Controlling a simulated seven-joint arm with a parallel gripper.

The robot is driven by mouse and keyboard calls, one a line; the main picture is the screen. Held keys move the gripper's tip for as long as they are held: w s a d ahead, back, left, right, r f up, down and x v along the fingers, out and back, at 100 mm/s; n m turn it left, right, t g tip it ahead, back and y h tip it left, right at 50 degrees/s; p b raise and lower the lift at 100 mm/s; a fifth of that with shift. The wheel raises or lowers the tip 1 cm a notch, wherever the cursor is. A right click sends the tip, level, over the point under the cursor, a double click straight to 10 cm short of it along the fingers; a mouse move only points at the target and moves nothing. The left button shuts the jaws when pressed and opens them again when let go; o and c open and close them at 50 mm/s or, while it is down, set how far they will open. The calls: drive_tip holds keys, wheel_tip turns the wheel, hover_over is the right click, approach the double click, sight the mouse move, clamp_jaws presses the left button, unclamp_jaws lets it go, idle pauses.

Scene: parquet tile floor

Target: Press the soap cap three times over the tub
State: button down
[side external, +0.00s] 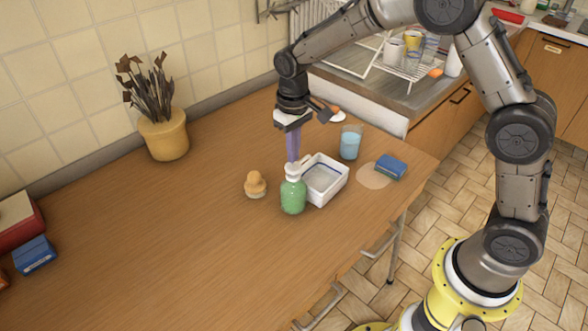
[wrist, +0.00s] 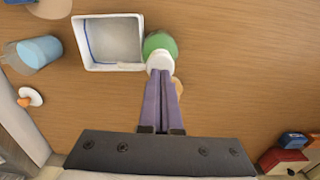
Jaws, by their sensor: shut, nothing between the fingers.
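A green soap bottle (side external: 293,196) with a white cap (side external: 293,171) stands upright on the wooden counter. A white square tub (side external: 333,193) sits right beside it, to its right in the side view. My gripper (side external: 293,158) points down with its purple fingers shut and empty, the tips at the top of the cap. In the wrist view the fingertips (wrist: 160,78) overlap the white cap (wrist: 160,61); whether they touch it I cannot tell. The green bottle (wrist: 160,43) and the tub (wrist: 76,43) show beyond the fingers, the tub to the left.
A wooden-topped brush (side external: 255,185) stands left of the bottle. A potted plant (side external: 165,135) stands at the wall. The counter's left middle is clear.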

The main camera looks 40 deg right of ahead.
drive_tip(key=shift+f, duration=0.1)
drive_tip(key=shift+f, duration=1.35)
drive_tip(key=shift+r, duration=1.45)
drive_tip(key=shift+f, duration=0.2)
drive_tip(key=shift+f, duration=1.25)
drive_tip(key=shift+r, duration=1.45)
drive_tip(key=shift+f, duration=0.15)
